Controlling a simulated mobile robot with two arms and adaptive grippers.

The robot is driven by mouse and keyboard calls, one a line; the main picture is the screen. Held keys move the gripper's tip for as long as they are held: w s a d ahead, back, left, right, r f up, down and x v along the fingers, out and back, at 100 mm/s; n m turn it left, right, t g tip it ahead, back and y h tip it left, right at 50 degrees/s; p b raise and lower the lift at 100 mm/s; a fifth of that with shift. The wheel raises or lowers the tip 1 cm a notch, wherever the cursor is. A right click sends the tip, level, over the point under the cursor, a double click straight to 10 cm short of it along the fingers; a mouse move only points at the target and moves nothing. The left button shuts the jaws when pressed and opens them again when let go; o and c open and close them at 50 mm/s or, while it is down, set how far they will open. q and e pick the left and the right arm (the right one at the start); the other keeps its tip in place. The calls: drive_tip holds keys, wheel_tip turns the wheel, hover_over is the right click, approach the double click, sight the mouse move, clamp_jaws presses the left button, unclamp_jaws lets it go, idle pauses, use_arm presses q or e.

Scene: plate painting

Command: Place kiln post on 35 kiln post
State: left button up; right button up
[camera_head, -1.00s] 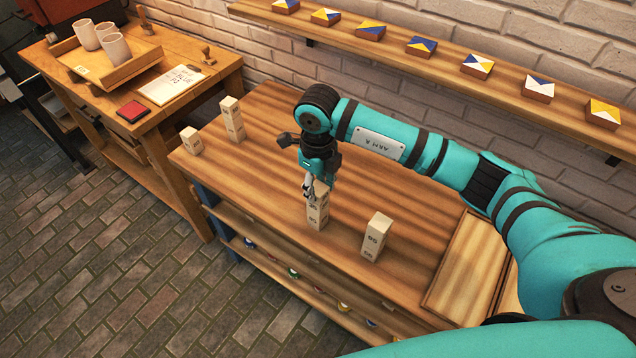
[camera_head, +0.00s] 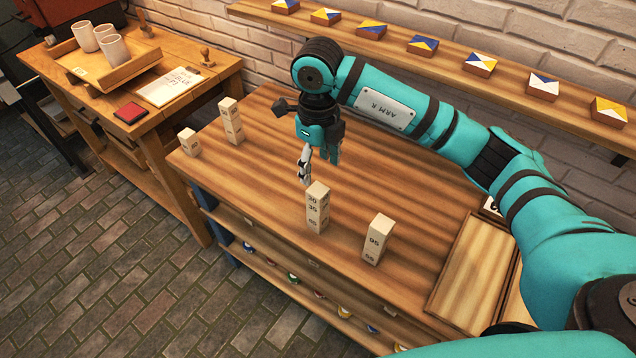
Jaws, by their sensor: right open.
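A stack of pale kiln posts (camera_head: 317,210) stands upright near the middle front of the table, with "30" on the upper part and "35" below it; a lower marking is too small to read surely. My right gripper (camera_head: 305,178) is open and empty, pointing down just above and slightly left of and behind this stack, apart from it. Another tall kiln post stack (camera_head: 377,240) stands to the right. A third tall stack (camera_head: 231,121) and a short post (camera_head: 189,142) stand at the table's left end. My left gripper is not in view.
The wooden table (camera_head: 400,185) is bare behind the stacks. A shallow wooden tray (camera_head: 472,275) lies at its right end. A wall shelf (camera_head: 390,38) with several painted tiles runs behind my right arm. A side bench (camera_head: 200,88) with cups stands at left.

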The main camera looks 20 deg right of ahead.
wheel_tip(320, 180, up, 5)
drive_tip(key=shift+f+b, duration=0.1)
drive_tip(key=shift+b, duration=0.35)
